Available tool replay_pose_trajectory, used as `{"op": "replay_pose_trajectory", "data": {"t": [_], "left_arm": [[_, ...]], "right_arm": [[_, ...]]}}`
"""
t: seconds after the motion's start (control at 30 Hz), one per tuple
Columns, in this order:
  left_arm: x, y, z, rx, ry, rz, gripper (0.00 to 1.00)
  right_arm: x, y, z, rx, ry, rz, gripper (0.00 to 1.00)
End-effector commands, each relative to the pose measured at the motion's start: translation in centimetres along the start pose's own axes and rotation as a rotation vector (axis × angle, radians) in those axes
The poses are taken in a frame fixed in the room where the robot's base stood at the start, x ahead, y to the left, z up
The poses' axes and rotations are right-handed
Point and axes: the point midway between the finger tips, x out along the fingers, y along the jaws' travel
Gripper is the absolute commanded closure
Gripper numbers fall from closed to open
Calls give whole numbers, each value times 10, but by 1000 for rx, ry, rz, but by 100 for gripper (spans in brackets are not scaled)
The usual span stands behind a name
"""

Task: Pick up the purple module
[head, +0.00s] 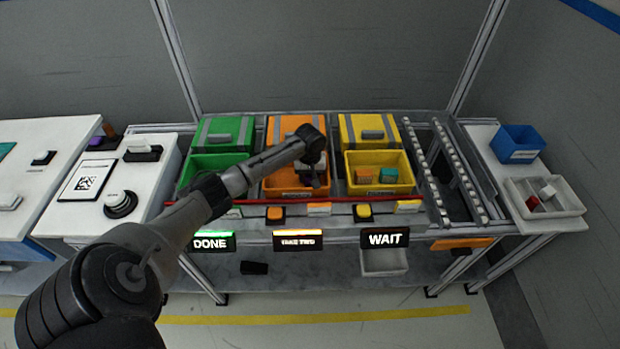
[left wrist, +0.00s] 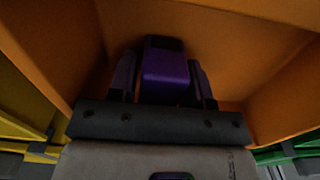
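A purple module (left wrist: 166,72) shows in the left wrist view, inside the orange bin (left wrist: 230,45). My left gripper (left wrist: 164,80) points down into that bin, with one dark finger on each side of the module. The fingers are close to its sides, but I cannot tell whether they touch it. In the head view my left gripper (head: 312,180) is over the open orange bin (head: 282,187) and hides much of its inside; the module cannot be made out there. My right gripper is not in view.
A green bin (head: 205,175) stands left of the orange one. A yellow bin (head: 402,160) with orange and teal blocks stands right. A red bar (head: 340,200) runs along the bins' front. DONE (head: 211,242) and WAIT (head: 386,239) signs hang below. A roller track (head: 455,170) lies right.

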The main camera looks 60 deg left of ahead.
Motion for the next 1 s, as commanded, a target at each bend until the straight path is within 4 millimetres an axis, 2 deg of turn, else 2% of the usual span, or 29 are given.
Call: {"op": "replay_pose_trajectory", "data": {"t": [0.03, 0.33, 0.63, 1.0], "left_arm": [[0, 0, 0, 0, 0, 0, 60], [0, 0, 0, 0, 0, 0, 88], [-7, 0, -1, 0, 2, 1, 88], [-69, 0, -1, 0, 1, 3, 88]], "right_arm": [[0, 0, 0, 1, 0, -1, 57], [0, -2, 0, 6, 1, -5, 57], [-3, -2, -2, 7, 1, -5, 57], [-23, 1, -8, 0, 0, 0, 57]]}}
